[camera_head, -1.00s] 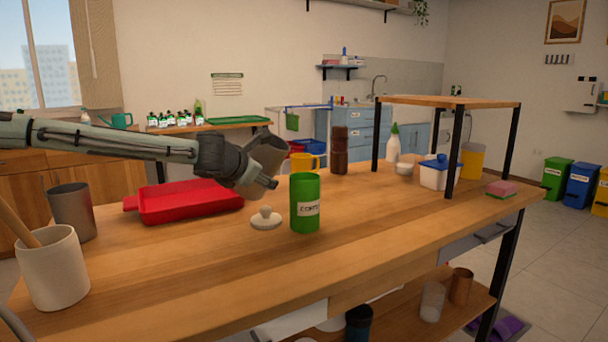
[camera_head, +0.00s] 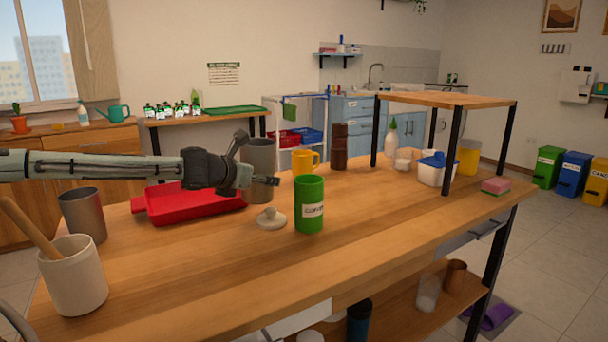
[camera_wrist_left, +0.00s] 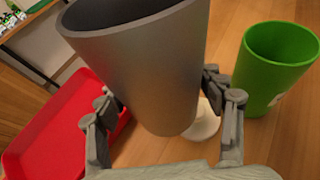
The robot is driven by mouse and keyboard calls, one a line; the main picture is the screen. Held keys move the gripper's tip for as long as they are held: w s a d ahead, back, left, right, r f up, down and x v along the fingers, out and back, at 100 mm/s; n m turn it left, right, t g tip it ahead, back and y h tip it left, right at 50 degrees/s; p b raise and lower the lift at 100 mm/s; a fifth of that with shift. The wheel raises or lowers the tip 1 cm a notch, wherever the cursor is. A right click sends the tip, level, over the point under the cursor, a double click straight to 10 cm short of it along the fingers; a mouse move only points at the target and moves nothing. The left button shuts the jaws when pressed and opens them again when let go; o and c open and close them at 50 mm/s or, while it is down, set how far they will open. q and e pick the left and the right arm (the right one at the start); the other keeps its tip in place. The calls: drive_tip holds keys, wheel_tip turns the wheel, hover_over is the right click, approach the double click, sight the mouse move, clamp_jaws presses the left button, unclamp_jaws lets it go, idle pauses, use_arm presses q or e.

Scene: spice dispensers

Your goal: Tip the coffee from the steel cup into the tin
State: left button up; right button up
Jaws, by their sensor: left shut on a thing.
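The steel cup (camera_head: 262,152) is grey and stands nearly upright in my left gripper (camera_head: 254,166), left of the tin. My left gripper is shut on its side wall; in the left wrist view the fingers flank the cup (camera_wrist_left: 150,70). The cup's contents are hidden, and I cannot tell whether its base touches the table. The tin (camera_head: 309,210) is green, open-topped and labelled, upright on the table; it also shows at the right of the left wrist view (camera_wrist_left: 268,75). A white knobbed lid (camera_head: 271,220) lies left of the tin. My right gripper is out of view.
A red tray (camera_head: 190,208) lies behind my left arm. A second grey cup (camera_head: 85,218) and a white crock (camera_head: 75,280) with a wooden handle stand at left. A yellow mug (camera_head: 302,161) and brown jar (camera_head: 339,150) stand behind the tin. The front tabletop is clear.

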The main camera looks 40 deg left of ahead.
sight(257, 159)
use_arm(q)
drive_tip(key=shift+r+n+p, duration=0.1)
drive_tip(key=shift+n+p, duration=0.2)
wheel_tip(257, 159, up, 2)
drive_tip(key=p, duration=0.2)
drive_tip(key=shift+r+p, duration=0.25)
drive_tip(key=shift+p, duration=0.15)
drive_tip(key=shift+r, duration=1.1)
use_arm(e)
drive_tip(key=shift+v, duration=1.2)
use_arm(q)
drive_tip(key=shift+f, duration=0.1)
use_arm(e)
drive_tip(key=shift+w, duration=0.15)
